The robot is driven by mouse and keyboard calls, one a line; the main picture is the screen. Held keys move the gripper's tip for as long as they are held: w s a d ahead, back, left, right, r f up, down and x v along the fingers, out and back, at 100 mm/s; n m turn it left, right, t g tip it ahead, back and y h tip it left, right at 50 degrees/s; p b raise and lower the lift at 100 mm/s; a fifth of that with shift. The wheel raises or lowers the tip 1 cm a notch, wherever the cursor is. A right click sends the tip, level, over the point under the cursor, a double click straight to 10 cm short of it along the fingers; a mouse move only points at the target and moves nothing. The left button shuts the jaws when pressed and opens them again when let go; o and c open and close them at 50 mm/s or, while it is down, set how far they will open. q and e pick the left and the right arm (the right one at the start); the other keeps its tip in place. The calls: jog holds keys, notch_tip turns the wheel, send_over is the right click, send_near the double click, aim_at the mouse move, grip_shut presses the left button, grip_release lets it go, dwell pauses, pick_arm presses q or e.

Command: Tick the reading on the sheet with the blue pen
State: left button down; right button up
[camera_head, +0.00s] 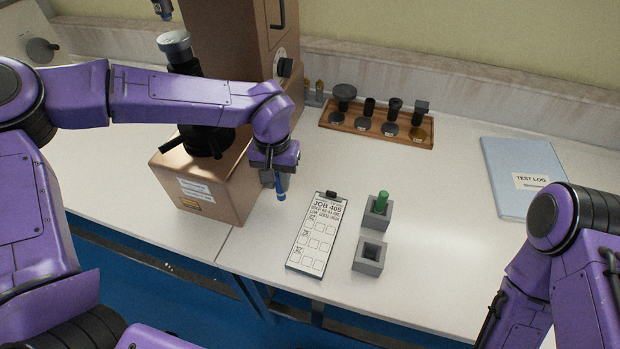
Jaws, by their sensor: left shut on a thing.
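The sheet (316,236) lies on the bench on a clipboard, headed "JOB 405", with rows of boxes and small printed labels too small to read. My left gripper (276,180) is shut on the blue pen (281,190). It holds the pen point-down, to the upper left of the sheet and apart from it. The upper part of the pen is hidden by the gripper. My right arm shows at the lower right, but its gripper is not in view.
A grey holder (376,219) bears a green pen (382,201); an empty grey holder (369,257) stands in front. A brown hardness tester (205,190) is left of the pen. A wooden rack (377,129) and blue test log (515,170) lie behind. The bench right of the holders is clear.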

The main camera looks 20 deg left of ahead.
pick_arm(q)
jog(key=s+d+r+n+p, duration=0.2)
jog(key=s+d+r+n, duration=0.3)
jog(key=s+d+n, duration=0.35)
jog(key=shift+n, duration=0.75)
jog(key=f+b, duration=0.1)
jog(key=b, duration=0.1)
jog(key=f+b, duration=0.1)
jog(key=f, duration=0.1)
jog(key=a+f+b, duration=0.1)
jog(key=f+b, duration=0.1)
jog(key=shift+w+f+b, duration=0.15)
jog(key=shift+w+b, duration=0.05)
jog(key=shift+b, duration=0.15)
pick_arm(e)
notch_tip(320, 180, down, 3)
jog(key=shift+f, duration=0.1)
pick_arm(q)
jog(key=shift+s+p, duration=0.1)
jog(key=shift+p, duration=0.4)
pick_arm(e)
jog(key=shift+r, duration=0.5)
pick_arm(q)
jog(key=shift+f+p, duration=0.1)
jog(key=shift+p, duration=0.35)
pick_arm(e)
jog(key=shift+r, duration=0.45)
